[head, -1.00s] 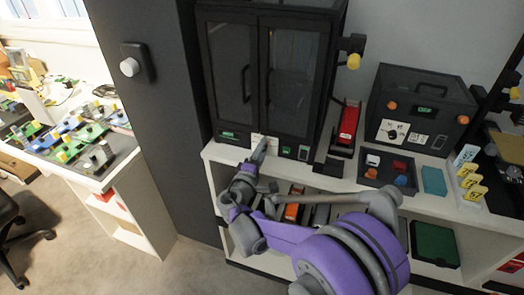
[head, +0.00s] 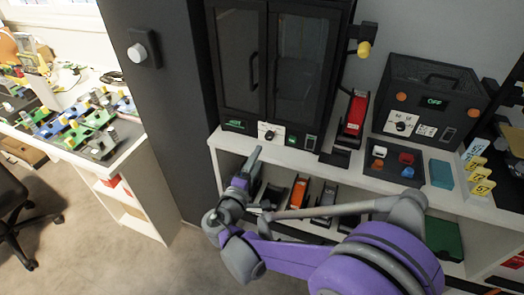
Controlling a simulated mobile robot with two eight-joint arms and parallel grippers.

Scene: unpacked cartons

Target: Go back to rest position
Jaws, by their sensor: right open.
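My right arm comes in from the lower right, with purple and grey links. Its gripper (head: 254,156) is open and empty, seen nearly edge-on. It is in front of the white shelf unit's (head: 226,153) upper edge, below and left of the dark cabinet's (head: 232,70) knob panel (head: 271,133). It looks apart from the cabinet. Both glass doors of the cabinet look shut. My left gripper is not in view.
On the shelf top are a red-and-black device (head: 354,115), a dark box with an OFF display (head: 435,95), a tray of coloured buttons (head: 394,163) and yellow numbered tags (head: 479,175). A dark pillar (head: 165,110), left table (head: 113,160) and chair (head: 15,210) stand left. Floor between is clear.

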